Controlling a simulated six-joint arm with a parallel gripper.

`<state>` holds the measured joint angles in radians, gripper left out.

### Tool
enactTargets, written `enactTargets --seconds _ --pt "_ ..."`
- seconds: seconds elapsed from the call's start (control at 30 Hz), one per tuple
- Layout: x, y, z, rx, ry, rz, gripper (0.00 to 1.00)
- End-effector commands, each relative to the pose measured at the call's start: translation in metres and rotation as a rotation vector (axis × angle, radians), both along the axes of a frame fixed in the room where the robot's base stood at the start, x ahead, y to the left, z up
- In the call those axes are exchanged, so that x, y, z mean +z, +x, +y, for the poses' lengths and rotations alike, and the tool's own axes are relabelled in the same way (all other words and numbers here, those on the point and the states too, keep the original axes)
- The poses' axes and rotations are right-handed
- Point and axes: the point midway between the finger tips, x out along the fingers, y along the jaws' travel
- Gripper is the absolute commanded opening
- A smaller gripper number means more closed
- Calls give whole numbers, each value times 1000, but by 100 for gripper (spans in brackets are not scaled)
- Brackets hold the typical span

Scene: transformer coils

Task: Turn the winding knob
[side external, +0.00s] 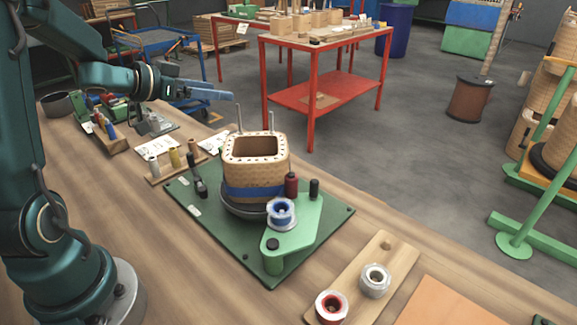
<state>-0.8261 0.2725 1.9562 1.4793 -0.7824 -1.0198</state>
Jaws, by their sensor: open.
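A coil form (255,165), a square tan woven tube with a blue band low around it, stands upright on a dark round base on the green plate (335,222). A green bracket (292,240) beside it carries a blue wire spool (281,213). Small black knobs show on the bracket, one at the front (273,244) and one at the back (314,189); a dark upright handle (197,183) stands left of the coil. I cannot tell which is the winding knob. My gripper (228,95) is open and empty, reaching rightward above the bench, behind the coil and apart from it.
Two thin metal posts (239,118) rise by the coil. A wooden board (345,280) with red and silver spools lies at the front right. A rack of small bobbins (175,160) stands left of the plate. A red table (320,98) stands behind on the floor.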

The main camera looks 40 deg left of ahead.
Motion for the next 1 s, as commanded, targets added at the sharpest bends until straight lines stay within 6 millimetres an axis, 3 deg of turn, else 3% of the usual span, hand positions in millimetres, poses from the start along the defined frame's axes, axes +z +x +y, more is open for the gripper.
enactTargets --seconds 0.67,1.0 --pt "117 1 0 3 8 -13 80" --pt "162 21 6 137 0 -214 80"
